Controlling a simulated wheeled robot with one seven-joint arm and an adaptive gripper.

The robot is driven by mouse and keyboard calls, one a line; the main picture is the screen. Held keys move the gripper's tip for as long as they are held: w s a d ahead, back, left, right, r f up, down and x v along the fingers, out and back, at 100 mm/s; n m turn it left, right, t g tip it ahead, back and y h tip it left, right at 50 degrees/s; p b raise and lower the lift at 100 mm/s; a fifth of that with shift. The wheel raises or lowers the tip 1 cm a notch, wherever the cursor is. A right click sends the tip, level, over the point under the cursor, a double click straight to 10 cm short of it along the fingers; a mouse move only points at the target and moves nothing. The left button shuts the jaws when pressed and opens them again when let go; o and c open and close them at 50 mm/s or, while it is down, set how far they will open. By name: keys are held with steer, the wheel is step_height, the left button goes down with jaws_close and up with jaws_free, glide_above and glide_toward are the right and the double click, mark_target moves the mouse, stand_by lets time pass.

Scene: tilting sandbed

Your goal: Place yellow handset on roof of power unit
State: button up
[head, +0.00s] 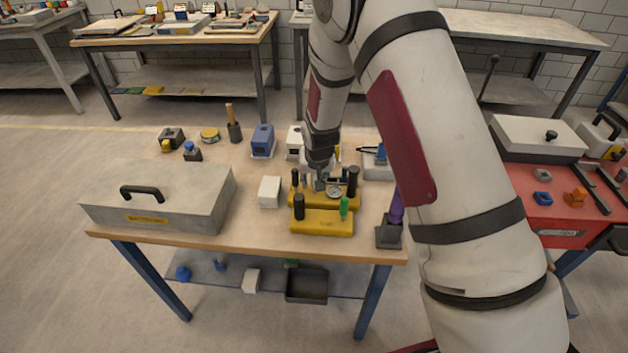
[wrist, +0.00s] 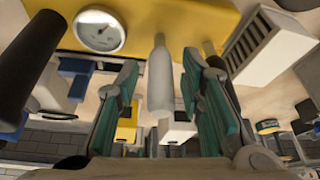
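My gripper (head: 320,180) is low over a yellow block (head: 345,205) that carries a dial gauge and several posts. In the wrist view, my gripper (wrist: 160,75) is open, with a grey post (wrist: 160,80) between its fingers and a visible gap on each side. The block's yellow top with its gauge (wrist: 100,32) fills the upper edge there. No handset shape stands out. A small yellow thing (wrist: 127,124) shows beyond the fingers, partly hidden. No power unit is certain: a blue box (head: 262,140) stands at the back, and a vented white box (wrist: 268,48) is beside my gripper.
A second yellow block (head: 322,224) with a black and a green post is in front. A grey case (head: 165,205) covers the left of the table. A white box (head: 269,192) stands left of the yellow blocks. Clear tabletop lies around the white box.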

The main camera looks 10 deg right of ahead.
steer(key=s+d+f+v, duration=0.1)
steer(key=s+d+v, duration=0.1)
steer(key=v, duration=1.4)
steer(key=s+d+f+v, duration=0.1)
steer(key=s+d+v, duration=0.15)
steer(key=v, duration=1.45)
steer(key=s+r, duration=0.2)
steer(key=s, duration=0.7)
steer(key=s+r+n, duration=0.1)
steer(key=s+r, duration=0.2)
steer(key=s, duration=0.6)
steer(key=shift+d+r+t, duration=0.25)
steer(key=shift+d+t, duration=0.05)
steer(key=shift+d, duration=0.05)
steer(key=shift+s, duration=0.4)
steer(key=shift+c, duration=0.2)
steer(key=shift+d, duration=0.15)
